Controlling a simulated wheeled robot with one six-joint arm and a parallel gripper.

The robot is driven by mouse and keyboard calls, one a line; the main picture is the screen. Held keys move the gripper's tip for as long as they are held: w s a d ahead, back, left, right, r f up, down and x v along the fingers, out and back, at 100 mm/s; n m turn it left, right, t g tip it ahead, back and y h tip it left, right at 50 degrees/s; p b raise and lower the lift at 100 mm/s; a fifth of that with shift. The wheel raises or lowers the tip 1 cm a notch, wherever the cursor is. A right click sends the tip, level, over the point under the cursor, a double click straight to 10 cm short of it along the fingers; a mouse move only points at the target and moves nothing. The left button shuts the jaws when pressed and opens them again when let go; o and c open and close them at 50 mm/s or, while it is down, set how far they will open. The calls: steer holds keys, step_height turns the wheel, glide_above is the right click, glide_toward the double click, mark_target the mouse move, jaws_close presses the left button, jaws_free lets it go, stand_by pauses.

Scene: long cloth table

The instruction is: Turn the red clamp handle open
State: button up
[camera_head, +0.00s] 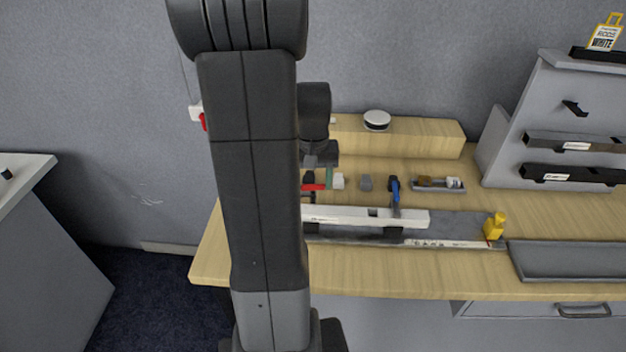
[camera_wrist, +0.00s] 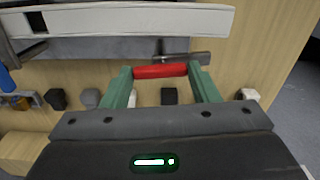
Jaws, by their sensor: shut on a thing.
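The red clamp handle (camera_wrist: 160,71) lies crosswise between the two green fingers of my gripper (camera_wrist: 160,76) in the wrist view. The fingers are shut on its two ends. A grey metal clamp piece (camera_wrist: 190,58) shows just beyond the handle, close to the long white bar (camera_wrist: 120,20). In the head view, the red handle (camera_head: 314,187) shows beside one green finger of my gripper (camera_head: 327,180), behind the white bar (camera_head: 350,216). My arm hides the left end of the bar and much of the clamp there.
A blue clamp handle (camera_head: 394,188) stands upright farther right along the bar. Small blocks, including a grey one (camera_head: 366,183), and a small tray (camera_head: 440,186) sit behind it. A yellow object (camera_head: 494,226) stands at the bar's right. A wooden box (camera_head: 430,137) lines the table's back.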

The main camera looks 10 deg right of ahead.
mark_target(313, 185)
steer(key=shift+m, duration=0.7)
steer(key=o, duration=1)
steer(key=shift+r, duration=0.15)
step_height(313, 185, up, 14)
steer(key=shift+f+b, duration=0.2)
steer(key=shift+b, duration=0.1)
steer(key=shift+f, duration=0.1)
step_height(313, 185, down, 14)
steer(key=shift+r, duration=0.1)
